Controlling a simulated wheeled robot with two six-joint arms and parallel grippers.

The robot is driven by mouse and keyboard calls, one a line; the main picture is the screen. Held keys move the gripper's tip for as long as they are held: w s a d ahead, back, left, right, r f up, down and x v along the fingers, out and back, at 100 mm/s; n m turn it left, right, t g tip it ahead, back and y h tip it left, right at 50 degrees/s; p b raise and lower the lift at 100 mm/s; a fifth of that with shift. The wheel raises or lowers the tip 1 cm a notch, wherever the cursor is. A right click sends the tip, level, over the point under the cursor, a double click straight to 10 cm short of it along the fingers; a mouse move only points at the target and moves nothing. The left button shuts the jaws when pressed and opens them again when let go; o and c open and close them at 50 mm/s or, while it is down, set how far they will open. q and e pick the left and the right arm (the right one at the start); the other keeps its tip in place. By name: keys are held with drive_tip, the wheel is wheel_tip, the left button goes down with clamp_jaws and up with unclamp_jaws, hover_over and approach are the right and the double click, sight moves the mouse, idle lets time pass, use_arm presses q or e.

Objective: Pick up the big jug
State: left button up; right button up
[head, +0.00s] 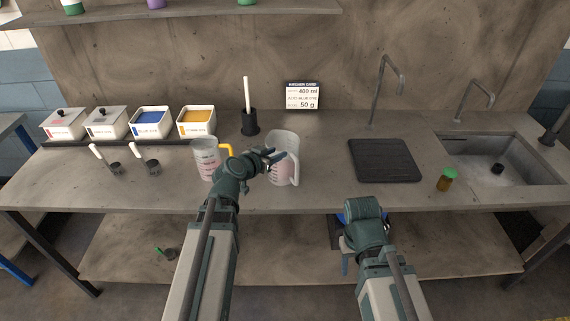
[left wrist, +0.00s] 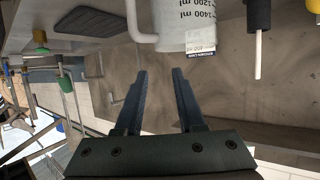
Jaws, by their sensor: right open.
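The big jug (head: 284,144) is a clear jug with a white handle, upright near the front of the counter. It also shows upside down at the top of the left wrist view (left wrist: 190,22), with marks of 1200 and 1400 ml. My left gripper (head: 276,157) is in front of and beside the jug, close to its handle. Its two fingers are apart and empty in the left wrist view (left wrist: 158,72), with the handle (left wrist: 143,25) just beyond the tips. My right gripper (head: 348,232) hangs low in front of the counter edge, open; its fingers are partly hidden.
A smaller jug with a yellow handle (head: 207,160) stands just left of my left wrist. Powder bins (head: 150,122), scoops (head: 146,162) and a black holder (head: 250,122) are nearby. A black mat (head: 384,160), green-capped bottle (head: 446,179) and sink (head: 500,160) are right.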

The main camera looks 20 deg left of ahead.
use_arm(q)
drive_tip(key=b, duration=0.3)
hover_over(286, 162)
drive_tip(key=s+d, duration=0.1)
wheel_tip(286, 162, down, 3)
drive_tip(key=shift+b+x, duration=1)
drive_tip(key=shift+x, duration=1.6)
drive_tip(key=shift+s+f, duration=0.15)
drive_tip(key=shift+c, duration=0.2)
clamp_jaws()
